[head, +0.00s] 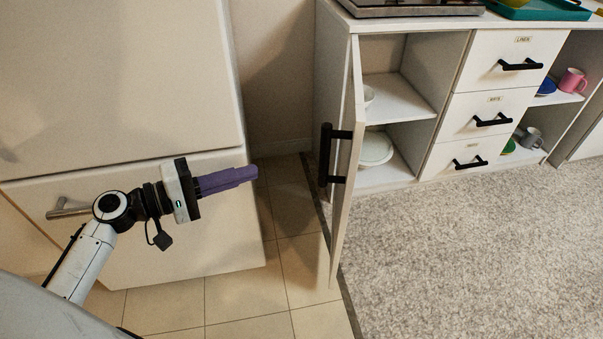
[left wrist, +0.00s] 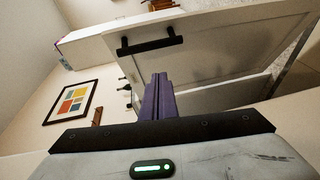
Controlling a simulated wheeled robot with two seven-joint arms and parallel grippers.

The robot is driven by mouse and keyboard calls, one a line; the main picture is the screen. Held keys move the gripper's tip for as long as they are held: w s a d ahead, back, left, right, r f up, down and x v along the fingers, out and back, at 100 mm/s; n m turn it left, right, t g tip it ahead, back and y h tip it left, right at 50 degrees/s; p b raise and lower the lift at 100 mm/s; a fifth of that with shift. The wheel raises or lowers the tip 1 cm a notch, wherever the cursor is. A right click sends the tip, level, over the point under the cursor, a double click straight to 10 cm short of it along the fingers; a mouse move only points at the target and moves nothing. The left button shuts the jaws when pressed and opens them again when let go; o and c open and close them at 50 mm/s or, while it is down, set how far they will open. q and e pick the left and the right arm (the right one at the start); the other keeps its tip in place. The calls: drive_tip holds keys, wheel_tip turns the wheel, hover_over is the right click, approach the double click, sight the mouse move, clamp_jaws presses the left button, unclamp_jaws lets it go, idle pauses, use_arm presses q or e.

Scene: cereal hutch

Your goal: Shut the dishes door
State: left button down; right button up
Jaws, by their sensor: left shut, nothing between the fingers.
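The dishes door (head: 349,170) is a white panel on the left end of the low cabinet. It stands wide open, seen almost edge-on in the head view, with a black bar handle (head: 326,155) on its left face. White dishes (head: 376,149) show on the shelves behind it. In the left wrist view the door (left wrist: 230,55) lies ahead, with its handle (left wrist: 150,46) at upper left. My left gripper (head: 256,173) has purple fingers, shut and empty. It is left of the door, apart from it. The fingers also show in the left wrist view (left wrist: 158,80). My right gripper is not in view.
A white fridge-like unit (head: 120,90) with a metal handle (head: 68,210) stands at left, close behind my left arm. Drawers (head: 497,62) with black handles and an open shelf with mugs (head: 572,80) are right of the door. The rug (head: 450,250) is clear.

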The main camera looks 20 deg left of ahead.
use_arm(q)
drive_tip(key=w+d+r+h, duration=0.1)
drive_tip(key=w+d+r, duration=0.1)
drive_tip(key=w+d, duration=0.6)
drive_tip(key=shift+w+d+r+t, duration=0.2)
drive_tip(key=shift+d+r+t, duration=0.15)
drive_tip(key=shift+d, duration=0.45)
